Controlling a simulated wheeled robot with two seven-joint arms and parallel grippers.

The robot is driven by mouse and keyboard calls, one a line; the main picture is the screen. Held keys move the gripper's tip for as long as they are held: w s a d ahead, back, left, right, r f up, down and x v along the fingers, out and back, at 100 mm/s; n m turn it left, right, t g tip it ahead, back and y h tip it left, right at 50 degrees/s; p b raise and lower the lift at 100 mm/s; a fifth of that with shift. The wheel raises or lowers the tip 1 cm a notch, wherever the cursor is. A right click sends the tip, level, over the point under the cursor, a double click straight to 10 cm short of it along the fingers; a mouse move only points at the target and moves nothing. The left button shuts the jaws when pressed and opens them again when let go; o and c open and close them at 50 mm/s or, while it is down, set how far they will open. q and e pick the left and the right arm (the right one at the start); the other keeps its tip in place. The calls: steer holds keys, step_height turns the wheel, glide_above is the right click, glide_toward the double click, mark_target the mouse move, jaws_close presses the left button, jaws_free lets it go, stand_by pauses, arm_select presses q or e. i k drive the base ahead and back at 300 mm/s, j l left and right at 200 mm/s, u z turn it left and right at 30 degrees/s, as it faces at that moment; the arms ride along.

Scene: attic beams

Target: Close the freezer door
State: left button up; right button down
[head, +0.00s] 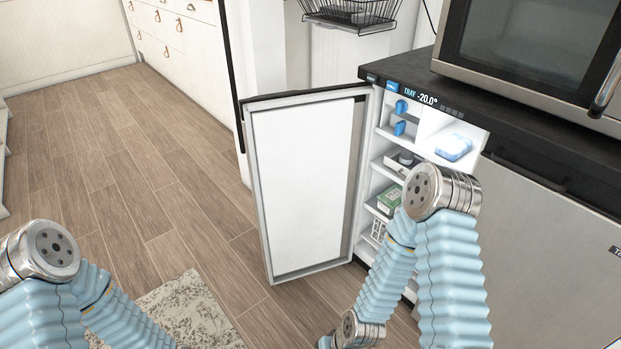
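The freezer door (300,185) stands wide open, swung out to the left, with its white inner face and grey rim showing. It joins the left side of the freezer (459,125), whose lit interior faces me. Inside are blue items (400,118), a blue and white pack (453,147) and a green box (388,199) on shelves. My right arm crosses in front of the lower interior and hides part of it. My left arm is at the lower left, apart from the door. Neither gripper shows; both are outside the picture or hidden by my arms.
A dark countertop (440,92) above the freezer holds a microwave (540,45). A grey-fronted appliance (540,250) stands right of the freezer. A black wire basket (350,14) is behind the door. A patterned rug (185,312) lies in front; the wooden floor (110,160) at left is clear.

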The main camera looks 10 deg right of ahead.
mark_target(305, 149)
steer(key=i+j+z, duration=0.5)
steer(key=z, duration=0.15)
steer(key=i+j+z, duration=0.3)
steer(key=j, duration=0.15)
steer(key=j+z, duration=0.35)
steer(key=i+j+z, duration=0.15)
steer(key=j+z, duration=0.15)
steer(key=j, duration=0.2)
steer(key=j+z, duration=0.3)
steer(key=j, duration=0.15)
steer(key=j+z, duration=0.35)
steer(key=i+j, duration=0.05)
steer(key=j, duration=0.1)
